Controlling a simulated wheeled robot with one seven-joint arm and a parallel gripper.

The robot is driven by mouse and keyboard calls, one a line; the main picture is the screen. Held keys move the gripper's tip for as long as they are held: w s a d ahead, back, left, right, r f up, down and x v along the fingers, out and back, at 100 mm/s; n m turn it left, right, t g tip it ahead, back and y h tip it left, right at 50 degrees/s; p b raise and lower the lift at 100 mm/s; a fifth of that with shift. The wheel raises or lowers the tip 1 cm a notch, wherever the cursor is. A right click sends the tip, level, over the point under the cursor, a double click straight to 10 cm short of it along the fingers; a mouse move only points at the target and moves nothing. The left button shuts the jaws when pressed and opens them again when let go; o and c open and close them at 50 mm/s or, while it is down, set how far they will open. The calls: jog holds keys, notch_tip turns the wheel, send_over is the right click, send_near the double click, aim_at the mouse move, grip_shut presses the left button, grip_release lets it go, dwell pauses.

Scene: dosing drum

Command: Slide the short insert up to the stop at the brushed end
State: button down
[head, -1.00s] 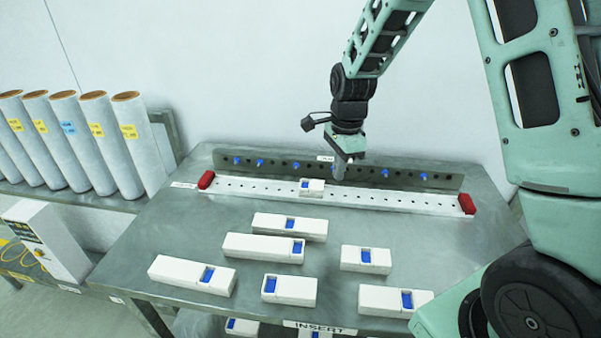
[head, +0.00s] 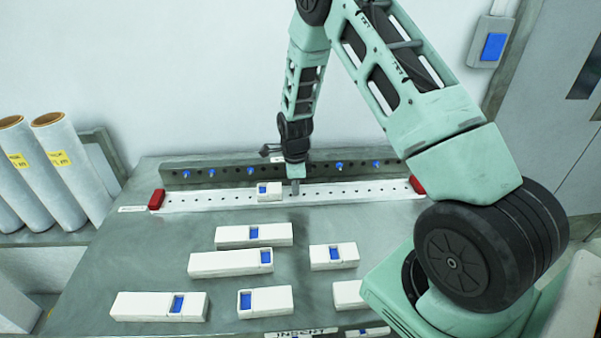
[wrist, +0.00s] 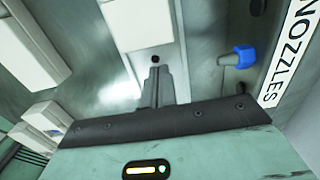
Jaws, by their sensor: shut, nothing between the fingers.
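The short insert (head: 270,191), a small white block with a blue patch, sits on the white perforated rail (head: 350,190) at the back of the table, left of its middle. A red stop (head: 157,199) stands at the rail's left end and another red stop (head: 417,185) at its right end. Which end is brushed I cannot tell. My gripper (head: 295,188) is shut and empty, low at the rail just right of the insert; contact is unclear. In the wrist view my shut fingers (wrist: 155,88) point at the rail, with a white block (wrist: 130,22) ahead.
An upright strip (head: 225,170) with blue nozzles runs behind the rail; one nozzle (wrist: 238,57) shows close to my fingers in the wrist view. Several white blocks with blue patches, such as a long one (head: 230,264), lie on the table (head: 130,255) in front. Wrapped rolls (head: 60,170) stand left.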

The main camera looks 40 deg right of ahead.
aim_at(270, 192)
jog(key=shift+w+a+p, duration=0.15)
jog(key=shift+w+a, duration=0.2)
jog(key=shift+a, duration=0.2)
jog(key=shift+w+a+p, duration=0.15)
jog(key=shift+w+a, duration=0.15)
jog(key=shift+a, duration=0.2)
jog(key=shift+w+a, duration=0.1)
